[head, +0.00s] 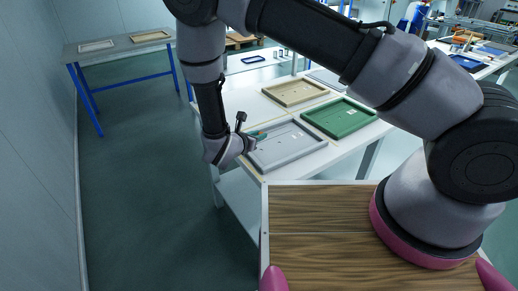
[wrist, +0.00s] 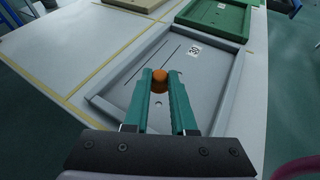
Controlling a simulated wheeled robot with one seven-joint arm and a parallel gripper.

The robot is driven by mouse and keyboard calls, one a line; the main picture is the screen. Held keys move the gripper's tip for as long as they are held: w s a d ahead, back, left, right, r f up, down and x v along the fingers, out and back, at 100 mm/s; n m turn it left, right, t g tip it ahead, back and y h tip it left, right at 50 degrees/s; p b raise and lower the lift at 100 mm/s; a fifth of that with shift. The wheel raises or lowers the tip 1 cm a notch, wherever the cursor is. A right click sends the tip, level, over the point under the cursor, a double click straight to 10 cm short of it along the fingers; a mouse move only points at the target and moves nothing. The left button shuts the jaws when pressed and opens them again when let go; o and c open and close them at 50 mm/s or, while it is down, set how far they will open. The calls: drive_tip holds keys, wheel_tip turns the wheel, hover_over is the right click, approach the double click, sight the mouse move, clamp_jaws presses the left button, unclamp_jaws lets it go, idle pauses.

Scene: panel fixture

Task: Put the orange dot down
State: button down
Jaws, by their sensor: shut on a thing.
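The orange dot (wrist: 160,80) is a small orange round piece in the wrist view. It sits between the tips of my gripper (wrist: 160,88), whose teal fingers are shut on it. My gripper (head: 259,136) also shows in the head view, at the left edge of a grey panel tray (head: 291,145). In the wrist view the dot is over the grey tray (wrist: 228,88), which has two dark slots, a small hole and a white label. I cannot tell whether the dot touches the tray floor. In the head view the dot is hidden.
A green tray (head: 339,118) and a tan tray (head: 295,92) lie beyond the grey one on the white table (head: 240,100). A table with blue legs (head: 85,98) stands at the far left. Open floor (head: 140,190) lies left of the white table.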

sight(259, 153)
drive_tip(key=shift+d+f, duration=0.1)
drive_tip(key=shift+f, duration=2.65)
drive_tip(key=c, duration=0.7)
unclamp_jaws()
drive_tip(key=shift+f, duration=0.1)
drive_tip(key=v, duration=1.2)
